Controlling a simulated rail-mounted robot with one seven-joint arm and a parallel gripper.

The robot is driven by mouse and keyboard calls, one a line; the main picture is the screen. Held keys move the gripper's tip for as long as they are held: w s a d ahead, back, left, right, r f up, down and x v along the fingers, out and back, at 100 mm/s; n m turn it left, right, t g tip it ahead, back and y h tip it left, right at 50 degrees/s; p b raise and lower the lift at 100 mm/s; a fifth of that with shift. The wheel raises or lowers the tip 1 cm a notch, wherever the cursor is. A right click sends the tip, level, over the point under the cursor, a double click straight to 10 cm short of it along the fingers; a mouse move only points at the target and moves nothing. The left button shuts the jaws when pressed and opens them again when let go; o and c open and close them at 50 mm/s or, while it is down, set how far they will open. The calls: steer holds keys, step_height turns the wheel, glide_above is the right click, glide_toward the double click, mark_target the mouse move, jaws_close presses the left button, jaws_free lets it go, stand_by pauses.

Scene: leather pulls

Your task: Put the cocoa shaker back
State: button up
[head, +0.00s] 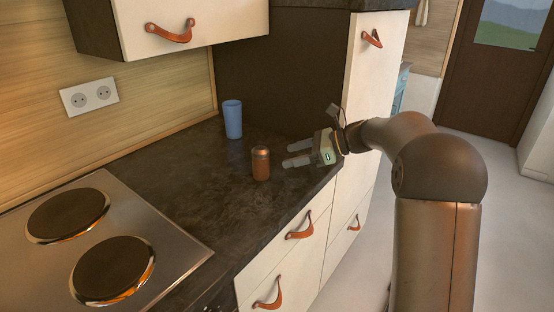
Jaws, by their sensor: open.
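The cocoa shaker, a small copper-brown cylinder (261,164), stands upright on the dark countertop (190,185) near its front edge. My gripper (286,155) is just to the right of the shaker, its two fingers apart and pointing left toward it. The gripper is open and empty. A small gap seems to lie between the fingertips and the shaker. The head view alone does not show whether the fingers are level with it.
A blue cup (233,119) stands behind the shaker. A cooktop (155,222) with two dark plates lies at the left. An upper cabinet (190,25) hangs above, and a tall cabinet (372,70) rises behind my gripper. Drawers with leather pulls (300,228) are below.

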steer(key=shift+v, duration=1.1)
steer(key=w+d+r+m+t+h, duration=0.25)
steer(key=m+t, duration=0.25)
steer(key=m, duration=0.4)
steer(key=w+d+r+m+t+h, duration=0.1)
steer(key=r+m+t+h, duration=0.2)
steer(key=m+t, duration=0.5)
steer(key=s+d+f+m+g+h, duration=0.35)
steer(key=s+d+m+h, duration=0.3)
steer(key=m, duration=0.85)
steer(key=s+d+f+m+g+h, duration=0.1)
steer(key=s+f+m+g+h, duration=0.1)
steer(key=s+f+m, duration=0.4)
steer(key=s+d+f+m+g+h, duration=0.1)
steer(key=s+d+f+m+g, duration=0.15)
steer(key=s+m, duration=0.4)
steer(key=s+a+f+m+g, duration=0.2)
steer(key=s, duration=0.5)
steer(key=s+a+f+m+g+y, duration=0.1)
steer(key=s+a+f+m+g, duration=0.1)
steer(key=s, duration=0.5)
steer(key=s+a+f+m+g, duration=0.1)
steer(key=s+f+m+g, duration=0.2)
steer(key=s, duration=0.5)
steer(key=shift+a+f+g+y, duration=0.4)
steer(key=shift+f, duration=0.3)
